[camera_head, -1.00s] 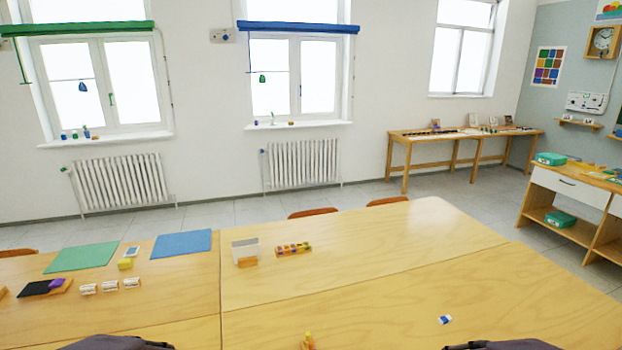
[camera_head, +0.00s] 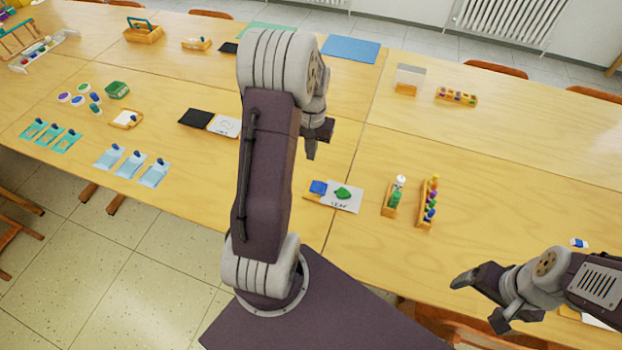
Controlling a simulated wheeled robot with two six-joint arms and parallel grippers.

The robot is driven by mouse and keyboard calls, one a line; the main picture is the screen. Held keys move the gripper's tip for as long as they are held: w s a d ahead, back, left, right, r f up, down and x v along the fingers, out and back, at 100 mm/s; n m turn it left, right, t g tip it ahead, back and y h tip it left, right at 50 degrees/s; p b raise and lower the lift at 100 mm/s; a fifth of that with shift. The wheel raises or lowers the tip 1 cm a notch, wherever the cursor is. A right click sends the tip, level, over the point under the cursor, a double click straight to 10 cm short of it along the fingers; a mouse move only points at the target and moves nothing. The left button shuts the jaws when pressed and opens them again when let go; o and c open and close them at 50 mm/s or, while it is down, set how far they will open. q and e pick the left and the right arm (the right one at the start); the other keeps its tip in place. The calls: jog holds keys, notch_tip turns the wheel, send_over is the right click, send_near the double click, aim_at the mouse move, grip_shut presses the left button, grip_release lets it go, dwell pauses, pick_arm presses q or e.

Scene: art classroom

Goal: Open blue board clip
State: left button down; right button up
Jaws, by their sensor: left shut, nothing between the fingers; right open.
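Several light blue boards (camera_head: 130,167) lie in a row near the front edge of the table at the left, each with a dark blue clip (camera_head: 162,161) at its upper edge. Several teal boards (camera_head: 50,138) with blue clips lie further left. I cannot tell which clip is the one in the task, and the clips are too small to show whether they are open. My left gripper (camera_head: 311,150) is shut and empty above the table, well to the right of the boards. My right gripper (camera_head: 479,300) is open and empty at the lower right, near the table's front edge.
A leaf card (camera_head: 340,195) with blue and green pieces and two wooden holders (camera_head: 426,204) are to the right. Chairs stand along the table edges.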

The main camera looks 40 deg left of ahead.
pick_arm(q)
send_near(310, 181)
jog(key=f, duration=0.1)
jog(key=s+d+f, duration=0.1)
jog(key=f, duration=0.1)
jog(key=s+f, duration=0.1)
jog(key=f, duration=0.1)
jog(key=shift+d, duration=0.3)
jog(key=shift+a+f+b, duration=0.1)
jog(key=shift+f+b, duration=0.35)
jog(key=shift+f, duration=0.15)
jog(key=shift+r+p, duration=0.85)
jog(key=shift+r, duration=0.2)
